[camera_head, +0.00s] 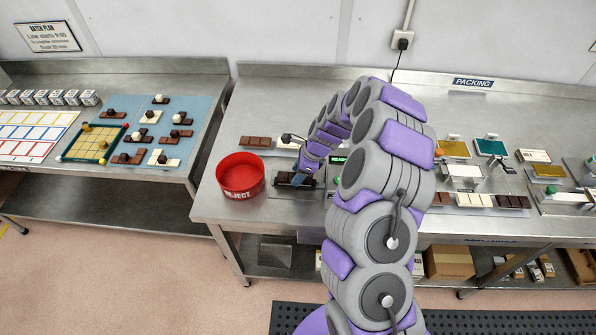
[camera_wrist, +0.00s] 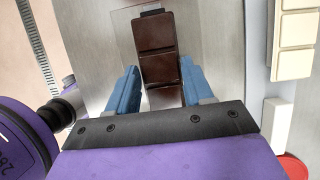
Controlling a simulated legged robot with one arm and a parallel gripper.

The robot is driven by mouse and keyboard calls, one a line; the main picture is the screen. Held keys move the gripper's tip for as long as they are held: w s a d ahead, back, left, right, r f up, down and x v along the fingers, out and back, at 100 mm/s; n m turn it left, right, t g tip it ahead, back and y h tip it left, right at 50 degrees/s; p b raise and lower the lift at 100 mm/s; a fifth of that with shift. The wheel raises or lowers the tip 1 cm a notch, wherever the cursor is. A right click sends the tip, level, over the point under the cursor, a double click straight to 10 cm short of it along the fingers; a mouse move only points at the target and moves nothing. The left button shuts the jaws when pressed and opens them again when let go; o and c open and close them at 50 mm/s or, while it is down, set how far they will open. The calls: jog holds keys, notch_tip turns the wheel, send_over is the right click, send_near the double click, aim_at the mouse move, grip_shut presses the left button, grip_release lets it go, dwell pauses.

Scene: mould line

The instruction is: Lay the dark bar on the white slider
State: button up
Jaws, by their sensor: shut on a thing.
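My gripper (camera_head: 302,177) is low over the steel bench, right of the red reject bin. It is shut on a dark brown bar (camera_head: 283,178), which shows below the fingers. In the wrist view the dark bar (camera_wrist: 158,50) runs lengthwise away from me between the two blue fingertips (camera_wrist: 158,80). Its far end sticks out beyond them. I cannot tell whether the bar touches the surface below. A white block-like part (camera_wrist: 277,122) shows at the right of the wrist view; I cannot tell whether it is the white slider.
The red bin (camera_head: 240,177) stands left of my gripper. A brown bar (camera_head: 255,141) lies behind it. A device with a green display (camera_head: 339,160) is partly hidden by my arm. White segmented pieces (camera_wrist: 296,45) show at right. More bars (camera_head: 474,200) lie on the right bench.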

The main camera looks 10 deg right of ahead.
jog(key=o, duration=1.1)
jog(key=shift+r, duration=0.1)
jog(key=p+v, duration=0.2)
jog(key=v, duration=1.5)
jog(key=s+a+r+n+g+b, duration=0.1)
jog(key=s+a+r+n, duration=0.15)
jog(key=s+n, duration=0.2)
jog(key=s+a+r+n+h+b, duration=0.1)
jog(key=s+a+r+n, duration=0.1)
jog(key=s+a+n, duration=0.3)
jog(key=s+a+r+n+g, duration=0.1)
jog(key=s+a+r, duration=0.15)
jog(key=s, duration=0.35)
jog(key=s+d+n+h+b, duration=0.1)
jog(key=s+n, duration=0.2)
jog(key=s, duration=0.5)
jog(key=s+n+h+b, duration=0.1)
jog(key=s+n, duration=0.3)
jog(key=s, duration=0.4)
jog(key=s+d+f+n+g+h+b, duration=0.1)
jog(key=s+n, duration=0.3)
jog(key=s, duration=0.4)
jog(key=shift+s+d+f, duration=0.1)
jog(key=shift+s+d, duration=0.05)
jog(key=shift+d, duration=0.15)
